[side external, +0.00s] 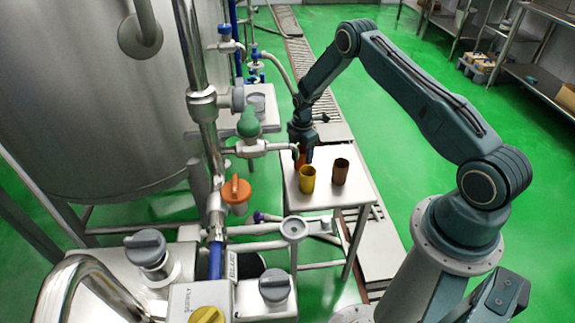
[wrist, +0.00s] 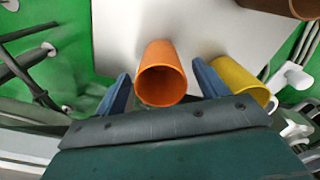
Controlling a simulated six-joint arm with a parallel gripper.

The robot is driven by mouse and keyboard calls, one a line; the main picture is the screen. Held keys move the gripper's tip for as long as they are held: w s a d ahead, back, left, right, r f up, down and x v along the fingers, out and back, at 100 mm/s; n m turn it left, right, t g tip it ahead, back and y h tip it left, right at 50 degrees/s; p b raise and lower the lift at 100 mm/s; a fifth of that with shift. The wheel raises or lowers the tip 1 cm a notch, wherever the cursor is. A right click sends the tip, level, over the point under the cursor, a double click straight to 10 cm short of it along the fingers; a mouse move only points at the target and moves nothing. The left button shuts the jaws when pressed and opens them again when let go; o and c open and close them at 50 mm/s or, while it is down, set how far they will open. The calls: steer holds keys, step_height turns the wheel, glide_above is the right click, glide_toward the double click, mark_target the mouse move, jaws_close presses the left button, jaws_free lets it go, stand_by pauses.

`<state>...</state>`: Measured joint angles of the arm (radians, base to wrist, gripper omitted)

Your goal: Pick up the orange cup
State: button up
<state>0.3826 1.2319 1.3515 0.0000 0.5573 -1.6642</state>
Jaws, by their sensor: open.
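The orange cup (wrist: 161,75) stands on a small white table (wrist: 120,25), with its open mouth facing the wrist camera. My gripper (wrist: 160,88) is open, with one blue-grey finger on each side of the orange cup. A gap shows between the cup and each finger in the wrist view. In the side external view my gripper (side external: 302,150) is low over the table's far left part, and the orange cup (side external: 299,160) is mostly hidden behind it and the yellow cup.
A yellow cup (side external: 307,179) stands close to the orange one, just beside my right finger in the wrist view (wrist: 238,80). A brown cup (side external: 340,171) stands farther right. Pipes and valves (side external: 236,190) crowd the table's left side. The table's front right is bare.

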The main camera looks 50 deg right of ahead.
mark_target(301, 158)
steer(key=shift+f, duration=1.65)
steer(key=c, duration=1)
steer(key=shift+c, duration=0.3)
steer(key=shift+r, duration=0.15)
step_height(301, 158, up, 20)
